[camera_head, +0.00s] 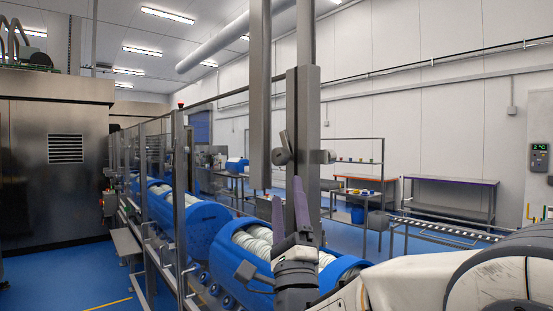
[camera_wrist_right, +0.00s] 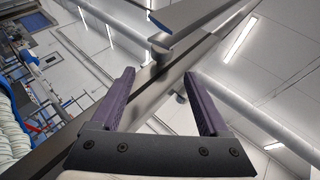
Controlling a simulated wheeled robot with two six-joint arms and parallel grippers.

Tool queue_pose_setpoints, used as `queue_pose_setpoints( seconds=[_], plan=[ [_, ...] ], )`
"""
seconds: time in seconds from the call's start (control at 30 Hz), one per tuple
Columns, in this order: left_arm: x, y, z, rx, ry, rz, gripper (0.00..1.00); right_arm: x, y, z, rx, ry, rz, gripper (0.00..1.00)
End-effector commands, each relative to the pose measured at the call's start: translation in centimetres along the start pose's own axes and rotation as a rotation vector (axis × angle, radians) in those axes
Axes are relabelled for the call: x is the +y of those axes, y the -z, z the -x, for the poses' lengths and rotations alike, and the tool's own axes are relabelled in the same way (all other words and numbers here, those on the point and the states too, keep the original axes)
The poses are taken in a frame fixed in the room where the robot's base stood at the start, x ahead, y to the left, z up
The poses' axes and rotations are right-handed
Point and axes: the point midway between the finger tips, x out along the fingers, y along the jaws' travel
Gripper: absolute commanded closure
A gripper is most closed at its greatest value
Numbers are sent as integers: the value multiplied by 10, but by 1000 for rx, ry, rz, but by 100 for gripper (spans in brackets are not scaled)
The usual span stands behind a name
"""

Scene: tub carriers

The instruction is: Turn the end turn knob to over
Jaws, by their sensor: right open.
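A grey turn knob (camera_head: 281,156) sits on a tall steel post (camera_head: 306,130). It has a round hub and a flat lever that points up and slightly to the left in the head view. In the right wrist view the knob's hub (camera_wrist_right: 160,42) lies just beyond my fingertips, with what looks like its flat lever running to the upper right. My right gripper (camera_head: 288,190) is open and empty, its purple fingers pointing up, below the knob and apart from it. The right wrist view shows the open fingers (camera_wrist_right: 160,75) too. My left gripper is not in view.
Blue tubs (camera_head: 200,235) with white rolled contents stand in a row behind thin steel posts at left. A large steel cabinet (camera_head: 50,170) is at far left. A purple-edged table (camera_head: 450,198) and a roller conveyor (camera_head: 440,228) stand at right. Blue floor shows between.

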Motion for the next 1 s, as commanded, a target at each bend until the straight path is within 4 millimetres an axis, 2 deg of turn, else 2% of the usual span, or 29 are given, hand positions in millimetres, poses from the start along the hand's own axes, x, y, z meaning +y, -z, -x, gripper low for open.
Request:
queue_pose_setpoints(
  seconds=[0.17,0.3,0.6,0.77,1.0],
  plan=[
    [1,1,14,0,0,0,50,-3,-9,-21,-9,20,-24,22],
    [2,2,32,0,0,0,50,-2,-15,-48,-13,17,-29,22],
    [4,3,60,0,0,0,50,0,-16,-96,-15,13,-30,22],
    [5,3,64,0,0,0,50,1,-15,-105,-15,14,-29,22],
    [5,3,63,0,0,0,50,1,-14,-105,-14,14,-28,22]
  ],
)
